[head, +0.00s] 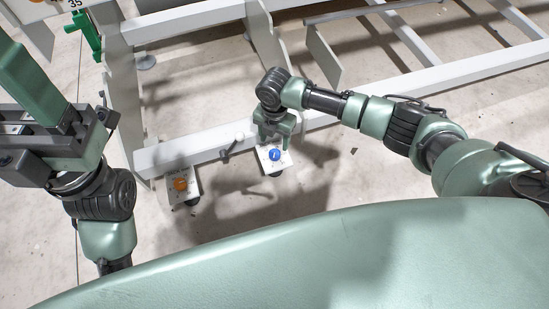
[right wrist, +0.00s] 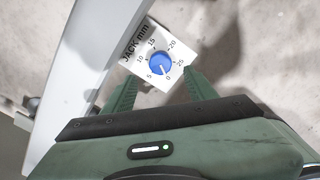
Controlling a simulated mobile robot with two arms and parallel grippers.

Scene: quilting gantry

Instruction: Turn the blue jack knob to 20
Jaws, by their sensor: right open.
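The blue jack knob (head: 275,155) sits on a small white plate (head: 264,164) at the front rail. In the right wrist view the knob (right wrist: 160,64) is on a dial plate marked "JACK mm" with numbers from 0 to 25. Its pale pointer mark appears to face near 0. My right gripper (head: 274,133) is just beyond the knob in the head view. In the right wrist view its open fingers (right wrist: 160,88) stand apart, with the knob ahead of the gap and not between the tips. My left gripper (head: 58,130) is at the left; its finger gap is unclear.
A green clamp-like part (head: 86,34) is at the upper left.

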